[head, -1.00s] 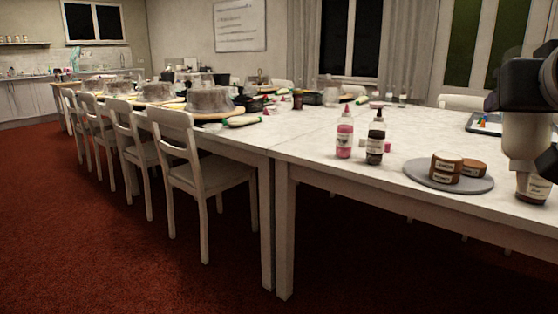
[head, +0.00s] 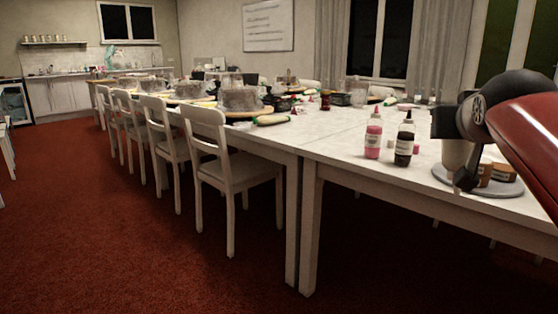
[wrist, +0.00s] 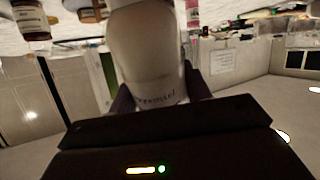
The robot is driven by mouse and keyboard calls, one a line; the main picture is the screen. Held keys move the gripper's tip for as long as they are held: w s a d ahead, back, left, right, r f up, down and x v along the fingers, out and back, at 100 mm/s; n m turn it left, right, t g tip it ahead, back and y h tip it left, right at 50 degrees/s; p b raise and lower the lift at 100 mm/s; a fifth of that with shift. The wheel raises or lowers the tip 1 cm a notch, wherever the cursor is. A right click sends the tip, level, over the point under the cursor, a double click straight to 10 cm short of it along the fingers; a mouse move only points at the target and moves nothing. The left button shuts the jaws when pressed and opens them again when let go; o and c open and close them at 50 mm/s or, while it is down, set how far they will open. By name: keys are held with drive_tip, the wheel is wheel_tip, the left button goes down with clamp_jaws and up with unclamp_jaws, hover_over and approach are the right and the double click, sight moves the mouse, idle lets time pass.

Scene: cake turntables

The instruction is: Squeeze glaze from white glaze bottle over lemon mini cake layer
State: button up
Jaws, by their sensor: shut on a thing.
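My gripper (wrist: 157,97) is shut on the white glaze bottle (wrist: 145,50), a cream-white bottle with dark lettering low on its body. In the head view the bottle (head: 457,156) shows partly behind my dark gripper and red arm, over the near-left side of a grey round board (head: 509,190). I cannot read which one is lemon. In the wrist view layers (wrist: 88,11) show at the top edge. The bottle's tip is not clearly visible.
A pink bottle (head: 373,140) and a dark bottle (head: 404,145) stand on the white table (head: 330,150), left of the board. A dark labelled jar (wrist: 31,22) shows in the wrist view. Chairs (head: 232,165) line the table's left side; red floor is open in front.

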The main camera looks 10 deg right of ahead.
drive_tip(key=w+a+f+n+y, duration=0.1)
drive_tip(key=w+a+f, duration=0.2)
drive_tip(key=w+f, duration=0.45)
drive_tip(key=w+a+f+n+y, duration=0.1)
drive_tip(key=w+a+f, duration=0.2)
drive_tip(key=w+f, duration=0.4)
drive_tip(key=w+a+f+y, duration=0.1)
drive_tip(key=w+a+f, duration=0.2)
drive_tip(key=f, duration=0.2)
drive_tip(key=w+a+f+n+t+y+p, duration=0.1)
drive_tip(key=w+a+f, duration=0.15)
drive_tip(key=f, duration=0.25)
drive_tip(key=w+a+f, duration=0.2)
drive_tip(key=w+f, duration=0.1)
drive_tip(key=f, duration=0.2)
drive_tip(key=s+a+f+n+y, duration=0.1)
drive_tip(key=s+a+f, duration=0.15)
drive_tip(key=f, duration=0.55)
drive_tip(key=s+a+f+n+y+p, duration=0.15)
drive_tip(key=a+f, duration=0.25)
drive_tip(key=f, duration=0.4)
drive_tip(key=s+a+f, duration=0.3)
drive_tip(key=a+f, duration=0.1)
drive_tip(key=f, duration=0.4)
drive_tip(key=shift+t, duration=0.4)
drive_tip(key=v, duration=0.5)
drive_tip(key=shift+d, duration=0.2)
drive_tip(key=shift+w, duration=0.1)
